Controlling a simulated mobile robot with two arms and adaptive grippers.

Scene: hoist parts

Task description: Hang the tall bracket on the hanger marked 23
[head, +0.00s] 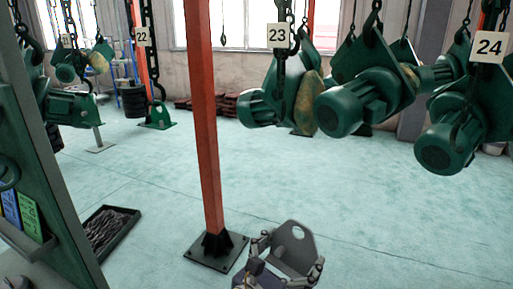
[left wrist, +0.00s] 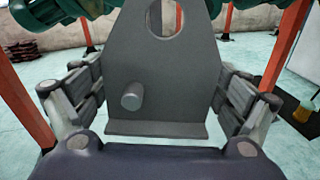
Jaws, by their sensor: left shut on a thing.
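My left gripper (head: 291,256) is low at the bottom middle of the head view, shut on a grey bracket (head: 296,245). In the left wrist view the bracket (left wrist: 165,65) is a tall tapering plate with a round hole near its top, a short peg on its face and a flat foot at the bottom. It stands upright between the fingers. The hanger marked 23 (head: 278,36) is well above and beyond the gripper, with a chain below its tag. Its hook is hard to make out against the green parts behind. My right gripper is not in view.
Green motors (head: 353,103) hang at the right, near the hanger marked 24 (head: 489,46). The hanger marked 22 (head: 142,36) carries a green piece. A red post (head: 204,130) stands left of my gripper. A black tray (head: 108,232) lies at the left. The middle floor is clear.

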